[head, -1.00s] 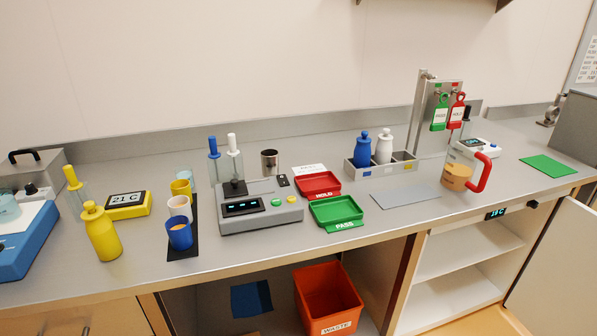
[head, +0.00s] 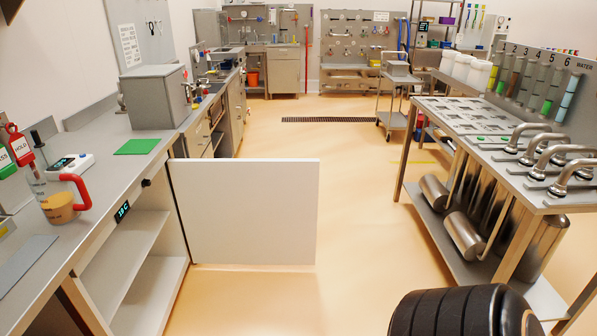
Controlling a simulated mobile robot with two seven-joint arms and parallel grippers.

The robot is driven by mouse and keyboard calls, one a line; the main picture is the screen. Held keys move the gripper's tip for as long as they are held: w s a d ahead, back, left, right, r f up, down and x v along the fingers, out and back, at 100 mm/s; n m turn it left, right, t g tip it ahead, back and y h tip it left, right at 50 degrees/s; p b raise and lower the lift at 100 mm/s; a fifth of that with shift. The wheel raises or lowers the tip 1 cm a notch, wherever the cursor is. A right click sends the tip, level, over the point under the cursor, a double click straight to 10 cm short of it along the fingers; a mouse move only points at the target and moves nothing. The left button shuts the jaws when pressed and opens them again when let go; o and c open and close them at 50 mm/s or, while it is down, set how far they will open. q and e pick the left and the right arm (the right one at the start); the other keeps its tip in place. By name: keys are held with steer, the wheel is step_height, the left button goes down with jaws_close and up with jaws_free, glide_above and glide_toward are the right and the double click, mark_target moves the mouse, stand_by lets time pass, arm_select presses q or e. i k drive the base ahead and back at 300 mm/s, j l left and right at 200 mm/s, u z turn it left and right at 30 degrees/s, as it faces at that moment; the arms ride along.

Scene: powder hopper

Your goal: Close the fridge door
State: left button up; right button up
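The fridge door (head: 246,212) is a plain white panel in the head view. It stands wide open, sticking out from the counter front into the aisle. The fridge (head: 133,262) is under the left counter, with white shelves that look empty where visible. A small dark display (head: 123,211) with blue digits sits on its upper front edge. The door's hinge side is at its left, by the far side of the fridge opening. Neither of my grippers is in view.
The steel counter (head: 107,165) at left carries a red-handled jug (head: 62,206), a green mat (head: 137,147) and a grey box (head: 155,97). A bench with steel cylinders (head: 463,235) stands at right. The floor (head: 350,215) between is clear. A black ribbed part, probably mine, is at bottom right.

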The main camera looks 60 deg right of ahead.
mark_target(233, 211)
steer(key=z, duration=1.5)
steer(key=i+l+z, duration=0.2)
steer(key=z, duration=0.25)
steer(key=i+z, duration=0.4)
steer(key=i, duration=4.15)
steer(key=i+l+u, duration=0.1)
steer(key=i+u, duration=0.25)
steer(key=i+l+u, duration=0.35)
steer(key=i+j+u, duration=0.1)
steer(key=u, duration=2.9)
